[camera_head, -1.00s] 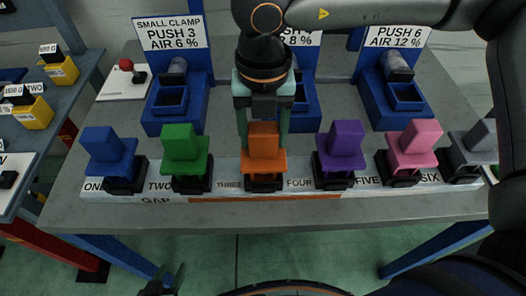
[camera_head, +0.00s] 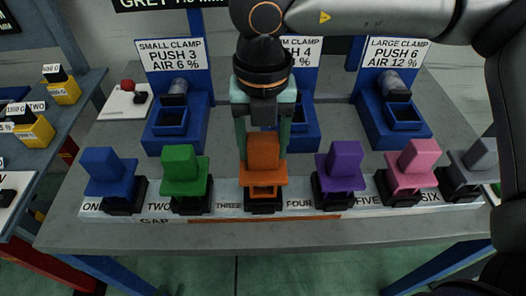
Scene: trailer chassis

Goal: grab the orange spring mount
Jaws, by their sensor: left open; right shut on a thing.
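The orange spring mount (camera_head: 263,155) stands upright above its black base (camera_head: 263,205) in the middle of the row, between the labels THREE and FOUR. My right gripper (camera_head: 264,138) comes down from above, its arm entering from the right. Its two fingers are shut on the orange mount's upper block, one on each side. The mount sits a little higher over its base than its neighbours do. Whether its lower end still touches the base is hard to tell. My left gripper is out of view.
Blue (camera_head: 108,172), green (camera_head: 182,171), purple (camera_head: 340,167), pink (camera_head: 414,165) and grey (camera_head: 476,163) mounts stand in the same row. Behind are blue clamp stations (camera_head: 170,125) with signs. A side bench (camera_head: 55,135) with yellow blocks is at left.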

